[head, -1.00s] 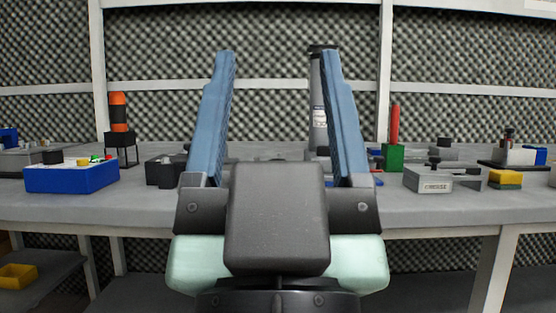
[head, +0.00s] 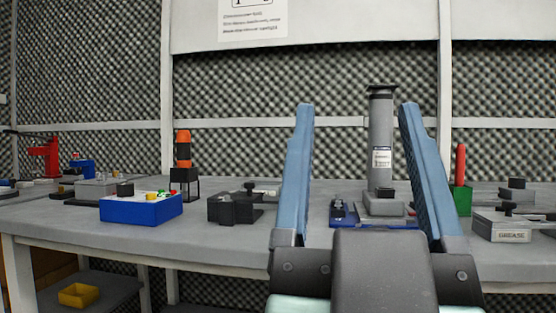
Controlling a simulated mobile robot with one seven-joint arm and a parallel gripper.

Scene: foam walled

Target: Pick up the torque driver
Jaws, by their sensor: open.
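My gripper (head: 356,106) is open and empty, fingers pointing up in the picture, in front of the workbench. An upright orange-and-black tool (head: 183,150) stands in a dark stand on the bench, left of my gripper. It looks like a driver handle, but I cannot tell for sure that it is the torque driver. A red upright rod or handle (head: 460,164) in a green block (head: 462,198) stands right of my gripper. A red tool-like thing (head: 44,156) is at the far left of the bench.
A tall grey cylinder (head: 381,135) on a blue base shows between my fingers. A blue box (head: 140,208), a dark fixture (head: 234,207) and a grease box (head: 500,226) stand along the bench (head: 70,228). A yellow bin (head: 78,294) is on the lower shelf.

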